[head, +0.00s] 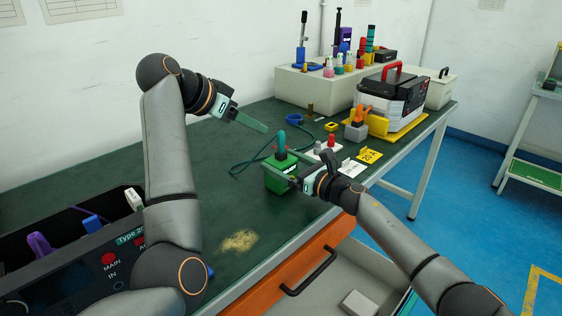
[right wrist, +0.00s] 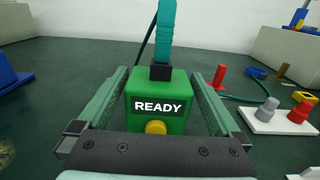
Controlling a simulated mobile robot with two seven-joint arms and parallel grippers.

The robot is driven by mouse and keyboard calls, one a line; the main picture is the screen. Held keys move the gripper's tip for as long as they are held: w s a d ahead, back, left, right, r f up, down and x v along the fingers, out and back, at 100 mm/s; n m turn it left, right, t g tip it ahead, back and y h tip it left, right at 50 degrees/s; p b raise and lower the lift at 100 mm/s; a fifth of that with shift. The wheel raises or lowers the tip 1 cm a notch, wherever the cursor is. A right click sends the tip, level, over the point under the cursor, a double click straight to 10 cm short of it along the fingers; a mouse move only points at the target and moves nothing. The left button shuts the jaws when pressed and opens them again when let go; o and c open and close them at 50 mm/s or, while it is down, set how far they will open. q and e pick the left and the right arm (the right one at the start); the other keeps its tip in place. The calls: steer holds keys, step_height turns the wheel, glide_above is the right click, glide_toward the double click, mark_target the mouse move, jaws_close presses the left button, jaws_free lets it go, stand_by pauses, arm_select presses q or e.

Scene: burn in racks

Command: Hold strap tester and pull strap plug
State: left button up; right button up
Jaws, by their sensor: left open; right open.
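The strap tester (head: 277,179) is a green box on the dark green bench. In the right wrist view the tester (right wrist: 172,92) shows a READY label and a yellow button. The strap plug (head: 281,143) is a teal handle on a black base standing upright on top of the tester; it also shows in the right wrist view (right wrist: 164,35). A dark green cord runs from behind it. My right gripper (head: 281,172) is open, with a finger on each side of the tester; I cannot tell whether they touch it. My left gripper (head: 262,128) is open and empty above the bench, behind and left of the plug.
A white block with grey and red pegs (right wrist: 283,117) stands close right of the tester. A yellow tag (head: 370,155) lies near the bench's right edge. An open drawer (head: 335,280) juts out in front. The Type 20 device (head: 125,262) stands front left.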

steer(key=shift+w+a, duration=0.15)
steer(key=shift+a, duration=0.1)
steer(key=c, duration=1.3)
stand_by(0.8)
steer(key=o, duration=1.3)
steer(key=shift+d, duration=0.1)
